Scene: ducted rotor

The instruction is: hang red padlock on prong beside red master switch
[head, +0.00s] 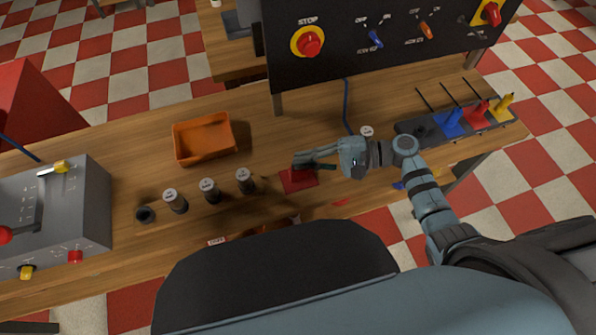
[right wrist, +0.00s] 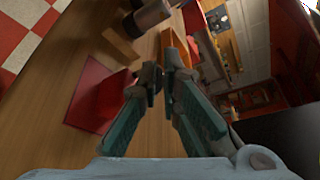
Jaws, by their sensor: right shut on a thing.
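My right gripper (head: 304,162) is shut just above a flat red pad (head: 298,182) on the bench. It holds a small thing, taken as the red padlock, which is mostly hidden by the fingers and hard to separate from the red behind it. In the right wrist view, the fingers (right wrist: 160,76) come close together and the red pad (right wrist: 92,98) lies to their left. The red master switch (head: 491,12) sits on a yellow plate at the top right of the black panel (head: 345,75). The prong beside it is too small to make out clearly. My left gripper is out of view.
An orange tray (head: 203,140) and several grey-topped cylinders (head: 209,190) stand to the left. A grey box (head: 85,215) with levers is further left. A dark rack (head: 435,138) with blue, red and yellow pieces lies at the right. A red STOP button (head: 309,42) is on the panel.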

